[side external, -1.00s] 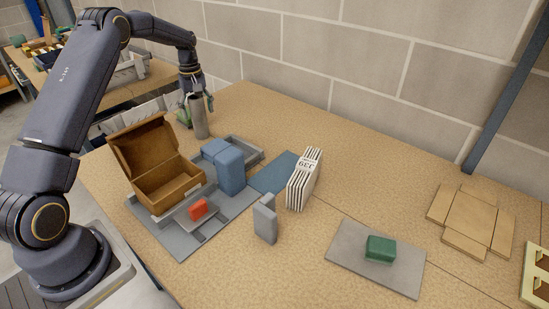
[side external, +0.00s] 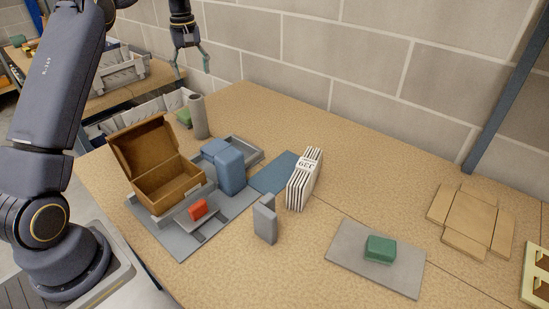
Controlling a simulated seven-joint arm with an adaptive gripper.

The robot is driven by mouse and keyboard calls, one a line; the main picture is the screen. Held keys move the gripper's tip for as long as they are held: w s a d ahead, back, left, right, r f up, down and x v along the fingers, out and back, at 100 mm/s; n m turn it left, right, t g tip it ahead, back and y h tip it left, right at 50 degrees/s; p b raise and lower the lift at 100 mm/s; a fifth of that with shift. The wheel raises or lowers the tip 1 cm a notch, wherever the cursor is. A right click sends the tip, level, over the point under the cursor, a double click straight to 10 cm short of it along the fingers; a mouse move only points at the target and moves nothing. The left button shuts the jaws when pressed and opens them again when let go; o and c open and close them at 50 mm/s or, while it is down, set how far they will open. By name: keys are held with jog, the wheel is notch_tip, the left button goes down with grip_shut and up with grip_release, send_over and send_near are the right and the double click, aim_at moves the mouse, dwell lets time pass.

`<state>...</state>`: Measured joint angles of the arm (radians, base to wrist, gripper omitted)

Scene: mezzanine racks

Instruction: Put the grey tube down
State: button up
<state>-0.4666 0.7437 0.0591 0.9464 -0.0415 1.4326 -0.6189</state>
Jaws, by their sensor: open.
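The grey tube (side external: 199,117) stands upright on the tan table near its far left edge. My gripper (side external: 191,66) is above the tube, open and empty, with clear space between its fingertips and the tube's top. Nothing touches the tube from above.
A green item (side external: 184,117) lies just left of the tube. In front are an open cardboard box (side external: 172,190), blue blocks (side external: 230,170) and a red block (side external: 198,208). White booklets (side external: 304,179), a grey block (side external: 265,222) and a green block (side external: 380,248) stand further right.

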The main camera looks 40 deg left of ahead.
jog(key=s+d+r+m+t, duration=0.1)
jog(key=s+d+r+m, duration=0.2)
jog(key=s+d+r, duration=0.3)
jog(key=s+d+r+m+t, duration=0.1)
jog(key=s+d+r+m, duration=0.25)
jog(key=d, duration=0.55)
jog(key=s+d+f+m+t, duration=0.1)
jog(key=s+d+f+m, duration=0.1)
jog(key=s+d, duration=0.3)
jog(key=s+d+f+m+t, duration=0.2)
jog(key=s+d+f+m, duration=0.1)
jog(key=s, duration=1)
jog(key=d+m, duration=0.1)
jog(key=d, duration=0.1)
jog(key=shift+d, duration=0.35)
